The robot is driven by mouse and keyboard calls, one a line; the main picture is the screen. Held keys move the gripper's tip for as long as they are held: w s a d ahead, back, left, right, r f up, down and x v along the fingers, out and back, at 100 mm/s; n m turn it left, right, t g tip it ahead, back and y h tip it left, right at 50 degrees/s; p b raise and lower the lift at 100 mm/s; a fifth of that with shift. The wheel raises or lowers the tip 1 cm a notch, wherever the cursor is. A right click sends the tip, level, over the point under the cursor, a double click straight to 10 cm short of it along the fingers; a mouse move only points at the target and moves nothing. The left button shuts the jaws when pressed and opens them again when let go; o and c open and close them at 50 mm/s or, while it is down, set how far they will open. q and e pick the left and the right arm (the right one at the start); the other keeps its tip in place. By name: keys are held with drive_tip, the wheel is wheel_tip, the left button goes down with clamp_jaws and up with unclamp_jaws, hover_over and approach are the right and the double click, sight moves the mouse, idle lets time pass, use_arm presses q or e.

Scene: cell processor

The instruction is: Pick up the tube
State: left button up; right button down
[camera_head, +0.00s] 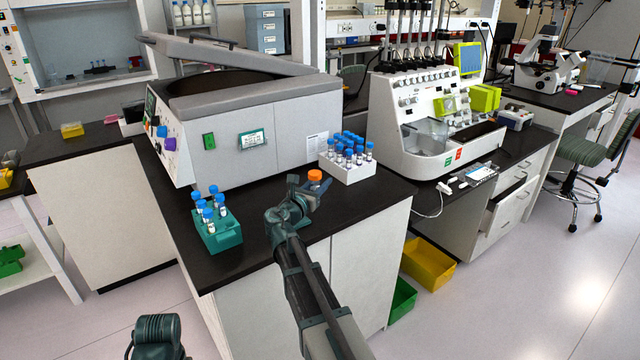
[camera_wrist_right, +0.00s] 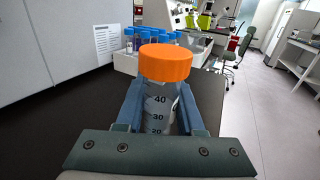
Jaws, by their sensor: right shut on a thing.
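The tube is clear with dark graduation marks and an orange screw cap. In the head view its orange cap (camera_head: 315,176) shows above the black bench top, and most of its body is hidden by my gripper. In the right wrist view the tube (camera_wrist_right: 158,105) stands upright between the two blue-grey fingers. My right gripper (camera_head: 308,192) is shut on the tube, with the cap above the fingers; it also fills the front of the right wrist view (camera_wrist_right: 160,112). I cannot tell whether the tube's bottom touches the bench.
A white rack (camera_head: 347,172) of blue-capped tubes stands just behind the tube. A teal rack (camera_head: 222,236) with several blue-capped tubes stands at the left front of the bench. A large centrifuge (camera_head: 240,130) with a raised lid fills the back. Bare bench (camera_head: 262,200) lies between the racks.

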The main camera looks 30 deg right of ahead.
drive_tip(key=s+d+r+v, duration=0.1)
drive_tip(key=s+v, duration=0.1)
drive_tip(key=v, duration=1.3)
drive_tip(key=shift+s+a+r+p, duration=0.15)
drive_tip(key=shift+s+r+p, duration=0.1)
drive_tip(key=shift+s+p, duration=0.05)
drive_tip(key=c, duration=1.2)
unclamp_jaws()
clamp_jaws()
drive_tip(key=shift+r, duration=0.1)
